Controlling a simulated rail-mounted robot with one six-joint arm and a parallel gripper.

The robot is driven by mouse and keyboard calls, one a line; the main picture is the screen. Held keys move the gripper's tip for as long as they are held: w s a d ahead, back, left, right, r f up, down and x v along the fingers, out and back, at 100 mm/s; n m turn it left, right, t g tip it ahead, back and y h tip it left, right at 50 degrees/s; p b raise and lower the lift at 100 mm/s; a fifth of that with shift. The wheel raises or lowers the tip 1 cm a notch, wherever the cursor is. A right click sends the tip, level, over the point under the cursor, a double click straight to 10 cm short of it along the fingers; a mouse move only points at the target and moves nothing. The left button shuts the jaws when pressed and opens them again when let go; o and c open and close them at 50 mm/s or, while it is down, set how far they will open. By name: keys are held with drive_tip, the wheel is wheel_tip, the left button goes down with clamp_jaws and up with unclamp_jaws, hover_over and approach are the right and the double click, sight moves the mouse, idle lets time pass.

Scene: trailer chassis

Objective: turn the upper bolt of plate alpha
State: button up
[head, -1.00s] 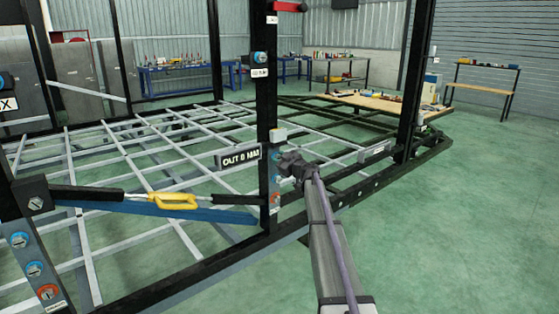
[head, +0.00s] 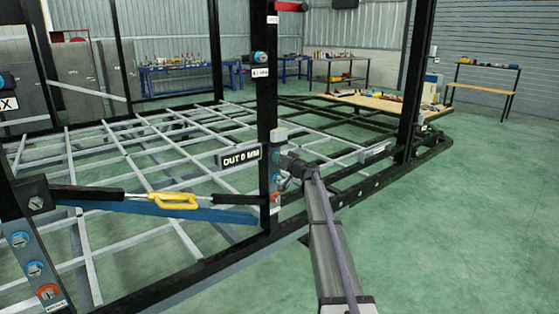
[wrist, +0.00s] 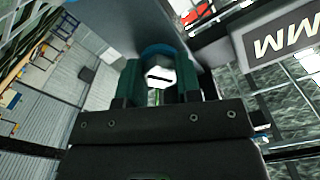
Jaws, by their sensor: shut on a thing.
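My gripper (head: 281,161) is at the black upright post (head: 267,110) in the head view, just below the grey box on it. In the wrist view, the two dark green fingers of my gripper (wrist: 161,80) are shut on a pale bolt head (wrist: 162,73) with a dark slot and a blue ring around it. In the head view my gripper and wrist hide most of this bolt. Below it on the post shows a red-orange dial (head: 276,198). I cannot read a plate name here.
A sign reading "OUT 0 MM" (head: 240,158) sticks out left of the post. A yellow-handled bar (head: 173,200) runs left from the post's lower part. The chassis frame (head: 110,245) spreads behind. Open green floor (head: 460,220) lies to the right.

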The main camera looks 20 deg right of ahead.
drive_tip(key=n, duration=3.5)
drive_tip(key=shift+s, duration=0.1)
idle(0.3)
drive_tip(key=o, duration=0.9)
drive_tip(key=shift+r, duration=0.1)
drive_tip(key=shift+d, duration=0.1)
